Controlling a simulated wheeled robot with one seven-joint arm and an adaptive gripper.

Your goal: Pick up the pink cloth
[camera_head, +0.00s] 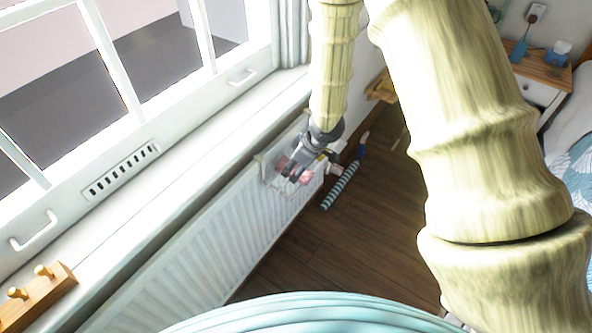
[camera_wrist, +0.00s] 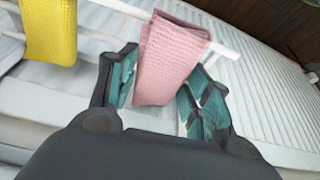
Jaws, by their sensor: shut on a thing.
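The pink cloth (camera_wrist: 168,58) is a waffle-textured piece draped over a white rail (camera_wrist: 222,46) in the wrist view. My gripper (camera_wrist: 162,78) has its teal-padded fingers on either side of the cloth's hanging part, shut on it. The cloth's upper fold still lies over the rail. In the head view, my gripper (camera_head: 297,168) is at the rack on the radiator, and only small pink patches of the cloth (camera_head: 283,161) show around it.
A yellow cloth (camera_wrist: 48,32) hangs on the same rail to the left. The white radiator (camera_head: 190,255) is below the window sill (camera_head: 150,195). A striped roll (camera_head: 340,187) lies on the wooden floor. A wooden peg rack (camera_head: 38,298) sits at the lower left.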

